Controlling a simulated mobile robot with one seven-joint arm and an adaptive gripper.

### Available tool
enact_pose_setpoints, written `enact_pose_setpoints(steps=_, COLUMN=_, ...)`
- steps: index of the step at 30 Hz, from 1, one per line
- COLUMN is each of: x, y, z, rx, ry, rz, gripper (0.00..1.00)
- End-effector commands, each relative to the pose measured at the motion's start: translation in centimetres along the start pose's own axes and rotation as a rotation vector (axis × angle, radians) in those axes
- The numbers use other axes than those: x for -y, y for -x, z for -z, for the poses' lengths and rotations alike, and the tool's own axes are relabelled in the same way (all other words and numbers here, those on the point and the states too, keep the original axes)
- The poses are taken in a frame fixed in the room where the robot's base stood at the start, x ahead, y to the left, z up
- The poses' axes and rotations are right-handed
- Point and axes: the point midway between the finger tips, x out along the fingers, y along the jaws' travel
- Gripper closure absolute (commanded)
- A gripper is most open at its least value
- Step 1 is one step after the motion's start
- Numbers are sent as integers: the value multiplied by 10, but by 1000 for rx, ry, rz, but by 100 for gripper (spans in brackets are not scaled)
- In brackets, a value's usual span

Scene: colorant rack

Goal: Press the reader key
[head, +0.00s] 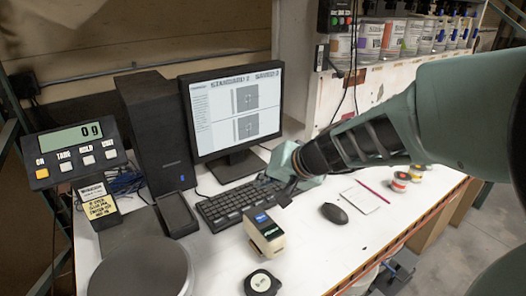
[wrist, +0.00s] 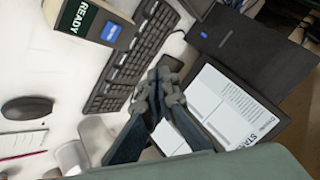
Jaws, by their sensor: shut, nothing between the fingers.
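The reader (head: 268,240) is a small beige box with a dark top face, standing on the white desk in front of the keyboard. Its blue key (head: 261,217) shows on the top face, beside a small dark display. In the wrist view the reader (wrist: 62,8) is at the upper left; its display (wrist: 77,18) reads READY in green and the blue key (wrist: 110,31) is plain to see. My gripper (head: 286,196) is shut and empty, above the keyboard's right end, behind and a little right of the reader. Its fingers (wrist: 160,82) are apart from the key.
The keyboard (head: 236,203), monitor (head: 236,108) and computer tower (head: 157,130) stand behind. A mouse (head: 334,213) lies right of the reader. A scale display (head: 75,150), round scale pan (head: 142,268) and round tape measure (head: 261,284) are left and in front.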

Motion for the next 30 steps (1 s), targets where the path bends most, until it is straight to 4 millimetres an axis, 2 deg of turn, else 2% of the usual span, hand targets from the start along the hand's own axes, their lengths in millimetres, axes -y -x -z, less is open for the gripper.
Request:
enact_pose_setpoints(steps=11, x=-6, y=-8, z=-6, rx=0, ry=-2, rz=0, gripper=100)
enact_pose_setpoints(steps=24, x=-36, y=-49, z=-36, rx=-1, ry=-2, rz=0, gripper=100)
enact_pose_setpoints(steps=30, x=-44, y=-60, z=-43, rx=-2, ry=-1, rz=0, gripper=100)
